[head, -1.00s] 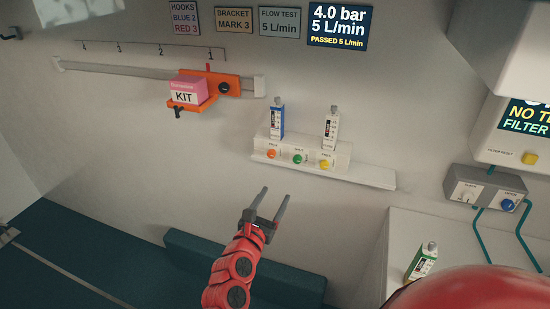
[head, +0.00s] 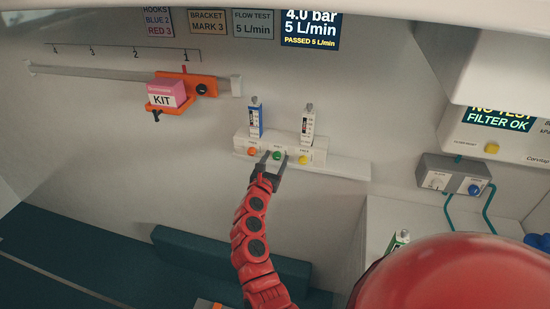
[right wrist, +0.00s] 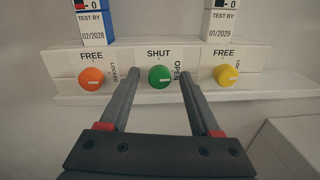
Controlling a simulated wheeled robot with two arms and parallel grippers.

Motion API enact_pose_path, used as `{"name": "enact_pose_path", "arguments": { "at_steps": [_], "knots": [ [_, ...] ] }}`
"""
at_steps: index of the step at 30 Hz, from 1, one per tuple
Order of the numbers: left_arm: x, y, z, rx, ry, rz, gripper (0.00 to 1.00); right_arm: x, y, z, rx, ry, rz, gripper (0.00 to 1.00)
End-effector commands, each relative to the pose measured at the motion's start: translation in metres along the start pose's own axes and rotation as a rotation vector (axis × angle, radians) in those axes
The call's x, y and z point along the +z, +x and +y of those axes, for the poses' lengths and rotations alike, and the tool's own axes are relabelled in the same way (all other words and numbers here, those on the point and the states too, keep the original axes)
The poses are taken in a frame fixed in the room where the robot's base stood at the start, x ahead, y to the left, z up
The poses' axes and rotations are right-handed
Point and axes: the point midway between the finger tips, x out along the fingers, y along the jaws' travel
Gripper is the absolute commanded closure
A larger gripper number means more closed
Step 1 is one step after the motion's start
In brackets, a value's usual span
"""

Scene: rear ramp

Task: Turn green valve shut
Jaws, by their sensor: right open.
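The green valve (head: 277,155) is a round knob in the middle of a white block on the wall ledge. In the right wrist view the green knob (right wrist: 162,78) has SHUT printed above it and OPEN at its right; its white mark lies roughly sideways, towards OPEN. My right gripper (head: 276,157) is open, its fingertips on either side of the knob, with a gap on each side in the right wrist view (right wrist: 160,74). I cannot tell how far the tips reach along the knob. My left gripper is not in view.
An orange knob (right wrist: 91,79) and a yellow knob (right wrist: 227,75) flank the green one closely. A pink kit box (head: 166,93) sits on an orange bracket at left. A grey control box (head: 456,177) is at right.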

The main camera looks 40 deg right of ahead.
Motion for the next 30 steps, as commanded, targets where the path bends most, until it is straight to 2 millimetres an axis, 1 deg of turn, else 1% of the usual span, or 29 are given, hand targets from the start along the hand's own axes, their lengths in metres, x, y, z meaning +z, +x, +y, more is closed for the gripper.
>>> {"name": "enact_pose_path", "arguments": {
  "at_steps": [7, 8, 9, 11, 12, 18, 30],
  "knots": [
    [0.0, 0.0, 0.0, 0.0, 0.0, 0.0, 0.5, 0.0, 0.0008, 0.0002, 0.0, 0.001, 0.0, 0.36],
    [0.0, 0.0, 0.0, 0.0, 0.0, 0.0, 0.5, -0.0001, 0.0007, 0.0002, 0.0, 0.001, 0.0, 0.4],
    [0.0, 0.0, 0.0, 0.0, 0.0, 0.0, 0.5, 0.0, 0.0007, 0.0002, 0.0, 0.001, 0.0, 0.47],
    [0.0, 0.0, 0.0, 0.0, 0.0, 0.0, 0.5, 0.0, 0.0006, 0.0003, 0.0, 0.001, 0.0, 0.58],
    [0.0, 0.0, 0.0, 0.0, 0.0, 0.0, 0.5, 0.0001, 0.0006, 0.0003, 0.0, 0.001, 0.0, 0.65],
    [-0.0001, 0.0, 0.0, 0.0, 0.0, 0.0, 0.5, 0.0001, 0.0005, 0.0003, 0.0, 0.001, 0.0, 1.0],
    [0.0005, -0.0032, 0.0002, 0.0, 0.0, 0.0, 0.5, -0.0014, 0.0005, 0.0002, 0.001, -0.029, 0.0, 1.0]
  ]
}}
